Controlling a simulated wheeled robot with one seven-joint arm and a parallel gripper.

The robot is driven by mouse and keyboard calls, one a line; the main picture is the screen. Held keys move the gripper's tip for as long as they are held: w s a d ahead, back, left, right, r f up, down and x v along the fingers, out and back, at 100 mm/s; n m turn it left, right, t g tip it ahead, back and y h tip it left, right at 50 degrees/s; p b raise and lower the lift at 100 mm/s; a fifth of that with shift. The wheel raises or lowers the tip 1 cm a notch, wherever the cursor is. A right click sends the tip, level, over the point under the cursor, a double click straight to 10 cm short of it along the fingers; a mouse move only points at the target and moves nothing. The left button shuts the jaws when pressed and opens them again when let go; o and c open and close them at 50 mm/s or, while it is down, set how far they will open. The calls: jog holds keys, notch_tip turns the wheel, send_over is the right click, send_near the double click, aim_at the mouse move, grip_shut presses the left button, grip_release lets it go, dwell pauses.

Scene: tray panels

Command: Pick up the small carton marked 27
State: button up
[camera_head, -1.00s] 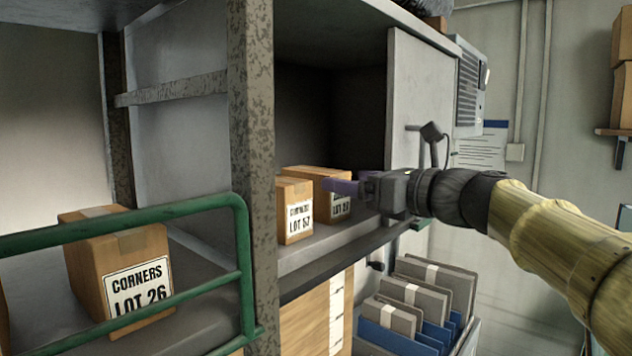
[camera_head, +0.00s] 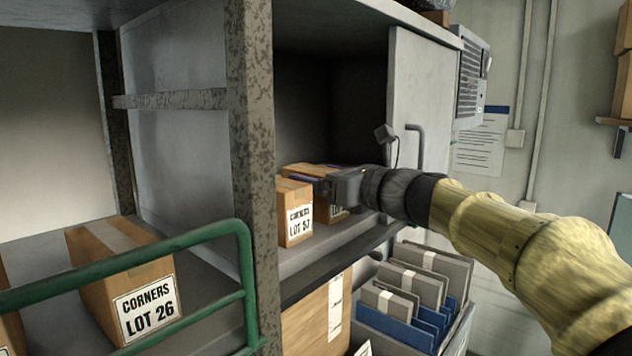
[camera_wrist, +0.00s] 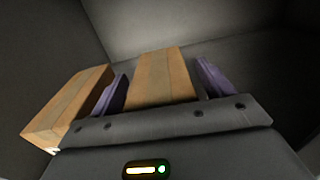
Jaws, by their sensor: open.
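The small carton (camera_head: 312,169) marked 27 stands in the open cabinet bay, behind and right of a like carton. My gripper now covers most of its label. My gripper (camera_head: 318,179) reaches in from the right over this carton. In the wrist view its purple fingers (camera_wrist: 162,72) are open, one on each side of the middle carton (camera_wrist: 158,88). I cannot tell whether they touch it. The neighbouring carton, marked LOT 57 (camera_head: 294,187), stands left of the left finger and also shows in the wrist view (camera_wrist: 62,108).
A mottled post (camera_head: 251,150) bounds the bay on the left, and an open door (camera_head: 422,90) stands at the right. A larger LOT 26 carton (camera_head: 100,295) sits behind a green rail (camera_head: 190,236). Grey files in a blue-divided bin (camera_head: 420,290) stand below.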

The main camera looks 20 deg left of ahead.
jog(key=shift+w+a, duration=0.1)
jog(key=shift+a, duration=0.05)
jog(key=shift+c, duration=0.4)
jog(key=c, duration=1.1)
jog(key=shift+r, duration=0.1)
